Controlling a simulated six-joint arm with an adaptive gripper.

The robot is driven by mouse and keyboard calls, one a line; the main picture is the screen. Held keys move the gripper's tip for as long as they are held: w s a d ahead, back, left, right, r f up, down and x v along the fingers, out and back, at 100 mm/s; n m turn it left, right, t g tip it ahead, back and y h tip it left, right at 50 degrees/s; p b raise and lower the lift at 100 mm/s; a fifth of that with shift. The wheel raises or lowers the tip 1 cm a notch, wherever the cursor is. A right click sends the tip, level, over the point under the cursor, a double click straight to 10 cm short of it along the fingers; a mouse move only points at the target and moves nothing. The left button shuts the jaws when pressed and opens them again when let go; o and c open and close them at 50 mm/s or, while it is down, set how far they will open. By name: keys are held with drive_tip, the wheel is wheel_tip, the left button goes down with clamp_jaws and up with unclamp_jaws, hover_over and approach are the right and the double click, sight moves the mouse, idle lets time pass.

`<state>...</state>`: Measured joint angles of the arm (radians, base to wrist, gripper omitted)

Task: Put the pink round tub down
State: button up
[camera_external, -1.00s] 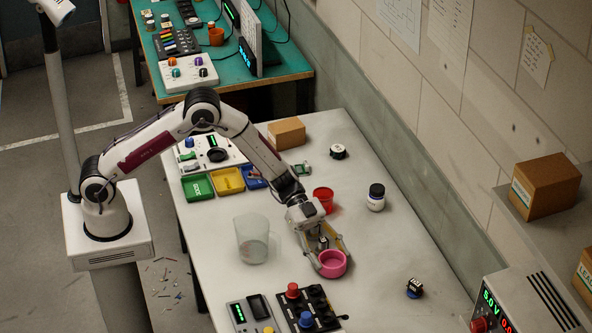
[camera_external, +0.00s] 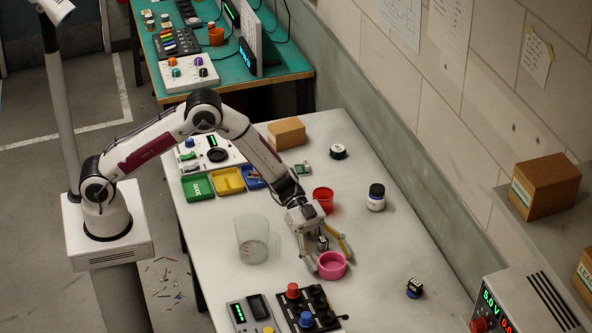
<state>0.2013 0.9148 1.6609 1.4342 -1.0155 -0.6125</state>
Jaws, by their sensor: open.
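The pink round tub (camera_external: 332,266) sits upright on the white bench, near the front middle. My gripper (camera_external: 331,260) is open, with its fingers spread wide around the tub's far side and low over the bench. One finger is to the left of the tub and the other to its right. The right finger looks clear of the tub's wall; whether the left one touches it is hard to tell.
A clear beaker (camera_external: 254,240) stands to the left of my gripper. A red cup (camera_external: 323,200) and a white jar (camera_external: 376,198) stand behind it. A black panel with knobs (camera_external: 310,308) lies just in front of the tub. The bench to the right is mostly free.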

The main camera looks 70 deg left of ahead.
drive_tip(key=shift+r, duration=0.1)
drive_tip(key=shift+a+r, duration=0.25)
drive_tip(key=shift+a, duration=0.1)
drive_tip(key=v, duration=1.1)
drive_tip(key=shift+a, duration=0.15)
